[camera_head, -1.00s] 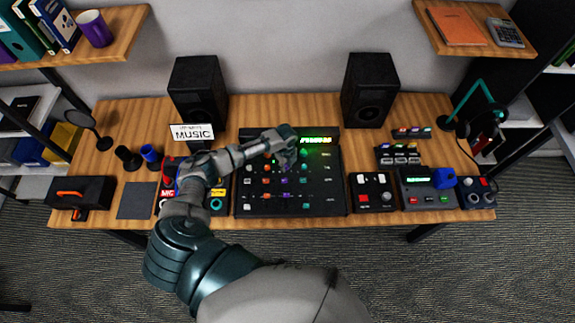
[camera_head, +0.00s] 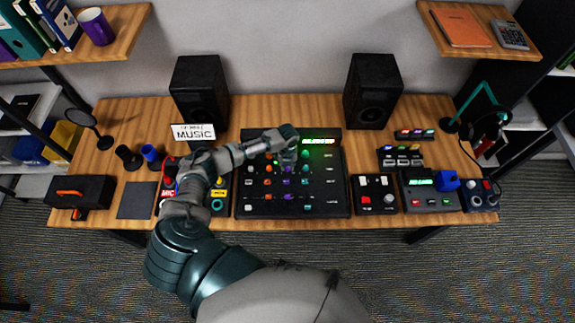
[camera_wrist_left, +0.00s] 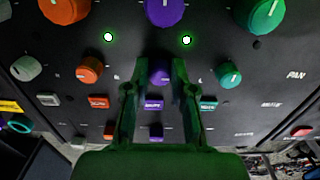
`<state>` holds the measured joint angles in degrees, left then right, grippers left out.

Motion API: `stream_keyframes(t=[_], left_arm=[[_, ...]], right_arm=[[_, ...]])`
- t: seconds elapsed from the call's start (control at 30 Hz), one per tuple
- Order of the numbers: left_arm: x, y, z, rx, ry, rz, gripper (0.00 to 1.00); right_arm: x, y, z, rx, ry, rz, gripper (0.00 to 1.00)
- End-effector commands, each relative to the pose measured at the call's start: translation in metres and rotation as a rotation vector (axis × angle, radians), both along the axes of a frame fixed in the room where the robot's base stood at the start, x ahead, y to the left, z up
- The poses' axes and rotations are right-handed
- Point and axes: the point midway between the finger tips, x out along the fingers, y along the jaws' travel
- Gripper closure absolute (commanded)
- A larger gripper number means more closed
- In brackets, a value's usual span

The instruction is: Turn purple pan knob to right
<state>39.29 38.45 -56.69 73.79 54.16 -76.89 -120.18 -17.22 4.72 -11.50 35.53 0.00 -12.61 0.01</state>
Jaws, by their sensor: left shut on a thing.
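The black mixer panel (camera_head: 333,208) lies on the desk, with rows of coloured knobs and buttons. In the left wrist view, the purple pan knob (camera_wrist_left: 160,72) is level with the PAN label, between an orange knob (camera_wrist_left: 89,70) and a green knob (camera_wrist_left: 228,76). My left gripper (camera_wrist_left: 160,66) has its fingertips on either side of the purple pan knob and is shut on it. The fingers cover the knob's sides. In the head view my left gripper (camera_head: 289,147) is over the panel's upper part and hides this knob. My right gripper is out of view.
A larger purple knob (camera_wrist_left: 164,8) is just above, with green-lit lamps below it. Two black speakers (camera_head: 201,88) (camera_head: 372,92) stand behind the panel. A MUSIC sign (camera_head: 193,132) stands near my forearm. Small control boxes (camera_head: 376,194) sit right of the panel.

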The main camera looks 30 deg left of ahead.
Motion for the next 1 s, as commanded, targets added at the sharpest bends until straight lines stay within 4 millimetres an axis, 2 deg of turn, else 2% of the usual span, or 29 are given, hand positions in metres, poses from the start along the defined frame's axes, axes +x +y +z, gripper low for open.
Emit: stream_keyframes(t=[0.53, 0.57, 0.63, 1.0], left_arm=[[-0.0050, -0.0015, -0.0044, 0.000, 0.014, -0.026, 1.00], [-0.0051, -0.0015, -0.0044, 0.000, 0.014, -0.025, 0.69], [-0.0047, -0.0014, -0.0041, -0.001, 0.013, -0.025, 0.51], [-0.0015, -0.0012, 0.0025, -0.002, 0.005, -0.024, 0.51]], right_arm=[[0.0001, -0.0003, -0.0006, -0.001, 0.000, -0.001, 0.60], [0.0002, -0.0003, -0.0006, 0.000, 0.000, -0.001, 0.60], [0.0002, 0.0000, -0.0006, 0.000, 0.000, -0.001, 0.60], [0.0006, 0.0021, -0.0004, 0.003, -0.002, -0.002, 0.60]])
